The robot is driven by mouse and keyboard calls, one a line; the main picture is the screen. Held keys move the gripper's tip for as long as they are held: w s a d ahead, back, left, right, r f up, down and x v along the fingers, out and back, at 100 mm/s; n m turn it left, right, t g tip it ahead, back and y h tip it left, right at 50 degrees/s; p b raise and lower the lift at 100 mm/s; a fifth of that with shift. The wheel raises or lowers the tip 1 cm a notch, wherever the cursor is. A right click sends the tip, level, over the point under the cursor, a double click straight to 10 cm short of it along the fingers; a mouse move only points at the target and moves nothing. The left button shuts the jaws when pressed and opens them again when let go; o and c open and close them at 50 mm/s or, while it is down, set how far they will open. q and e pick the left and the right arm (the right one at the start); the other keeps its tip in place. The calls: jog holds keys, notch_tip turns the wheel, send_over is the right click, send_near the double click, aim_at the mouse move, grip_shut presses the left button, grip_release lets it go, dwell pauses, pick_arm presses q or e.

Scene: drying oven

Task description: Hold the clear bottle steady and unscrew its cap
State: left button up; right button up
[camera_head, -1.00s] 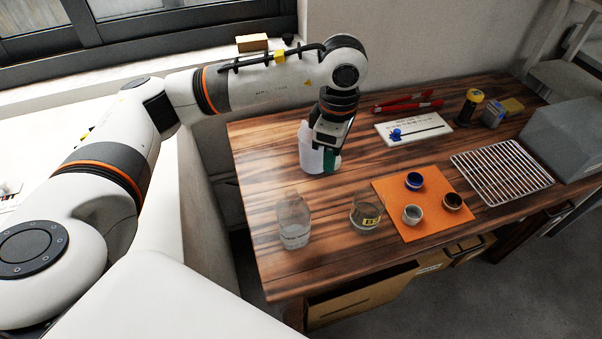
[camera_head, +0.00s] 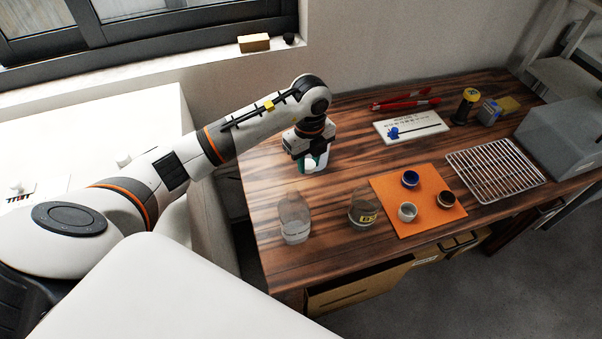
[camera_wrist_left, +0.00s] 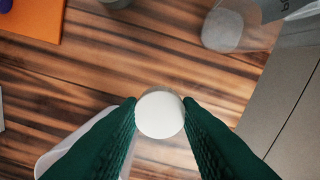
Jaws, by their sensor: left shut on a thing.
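The clear bottle (camera_head: 294,222) stands upright on the wooden table near its left edge, with pale material low inside. No cap shows on it. In the left wrist view the clear bottle (camera_wrist_left: 224,28) is at the upper right, apart from my fingers. My left gripper (camera_head: 309,166) points down behind the bottle, over the table's far left part. Its green fingers are shut on a small white round piece (camera_wrist_left: 160,113) that looks like a cap. A pale container edge (camera_wrist_left: 48,158) shows partly hidden behind a finger. My right gripper is out of view.
A labelled glass vessel (camera_head: 363,208) stands right of the bottle. An orange mat (camera_head: 385,190) holds 3 small cups. A wire rack (camera_head: 495,170), grey box (camera_head: 565,140), white board (camera_head: 425,122) and red tongs (camera_head: 405,103) lie beyond. An open drawer (camera_head: 360,288) juts out in front.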

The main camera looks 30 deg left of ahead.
aim_at(307, 192)
pick_arm(q)
notch_tip(307, 192, down, 10)
jog(key=shift+r+p, duration=0.1)
jog(key=shift+p, duration=0.4)
jog(key=shift+f, duration=0.3)
jog(key=o, duration=1.1)
